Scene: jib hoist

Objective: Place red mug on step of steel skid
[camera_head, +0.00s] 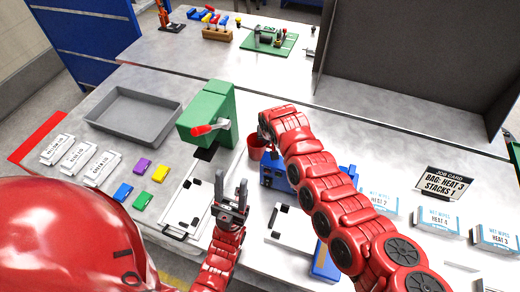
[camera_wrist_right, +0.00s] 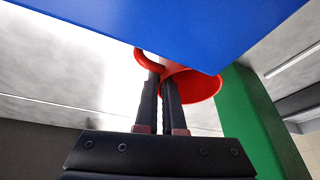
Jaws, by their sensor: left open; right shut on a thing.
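The red mug (camera_head: 256,148) is between the green machine and the blue machine in the head view. My right gripper (camera_head: 265,128) is at the mug's top, partly hidden by its own arm. In the right wrist view its fingers (camera_wrist_right: 160,95) are shut on the red mug (camera_wrist_right: 197,86), close to its rim. I cannot tell whether the mug's base touches the table. My left gripper (camera_head: 231,190) is open and empty, with its fingers pointing away over the bench. I cannot make out which thing is the steel skid or its step.
The green machine (camera_head: 210,112) with a red handle stands left of the mug, and the blue machine (camera_head: 273,172) stands close in front. A grey tray (camera_head: 133,114) is at left. White plates with black clamps (camera_head: 183,208) lie nearer. Wipes packs (camera_head: 433,218) are at right.

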